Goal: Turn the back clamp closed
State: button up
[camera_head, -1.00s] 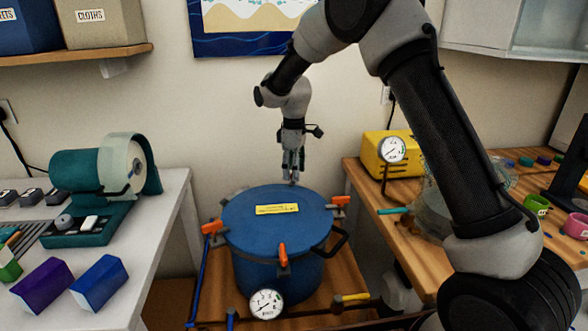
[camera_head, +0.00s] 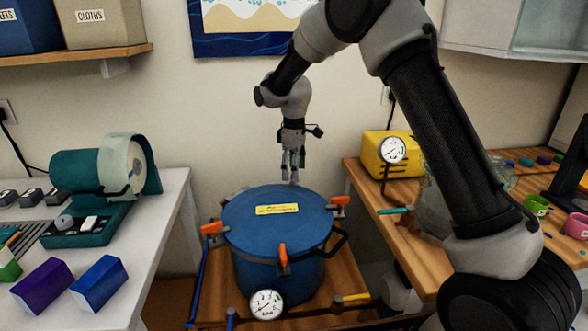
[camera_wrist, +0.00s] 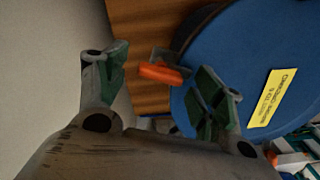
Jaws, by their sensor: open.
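The blue pot (camera_head: 270,215) has a round blue lid with a yellow label. Orange-handled clamps sit around its rim: left (camera_head: 213,227), front (camera_head: 283,255) and right (camera_head: 340,200). The back clamp (camera_wrist: 165,72) shows in the wrist view as an orange handle on a grey bracket at the lid's edge; I cannot make it out in the head view. My gripper (camera_head: 291,178) points down over the back rim. In the wrist view my gripper (camera_wrist: 163,85) is open, with the orange handle seen between its two green-padded fingers, apparently not touching it.
The pot stands on a low wooden stand (camera_head: 345,270) with a gauge (camera_head: 266,304) in front. The wall is close behind. A white bench (camera_head: 130,235) is at the left, a wooden bench (camera_head: 405,255) with a yellow pump unit (camera_head: 378,160) at the right.

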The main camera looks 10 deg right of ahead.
notch_tip(320, 180, up, 12)
dwell(0.4)
jog(key=s+d+f+m, duration=0.3)
jog(key=s+m, duration=0.1)
jog(key=s, duration=0.1)
jog(key=s+d+r+m+t, duration=0.1)
jog(key=s+d+r+m, duration=0.2)
jog(key=s+d, duration=0.4)
jog(key=s+d+r+m+t, duration=0.2)
jog(key=s+d, duration=0.6)
jog(key=s, duration=0.7)
jog(key=s+d+r+m+t, duration=0.1)
jog(key=s+d+r+m, duration=0.3)
jog(key=s+d, duration=0.3)
jog(key=shift+s+d+r+m, duration=0.2)
jog(key=shift+s+r+m, duration=0.1)
jog(key=shift+s, duration=1.75)
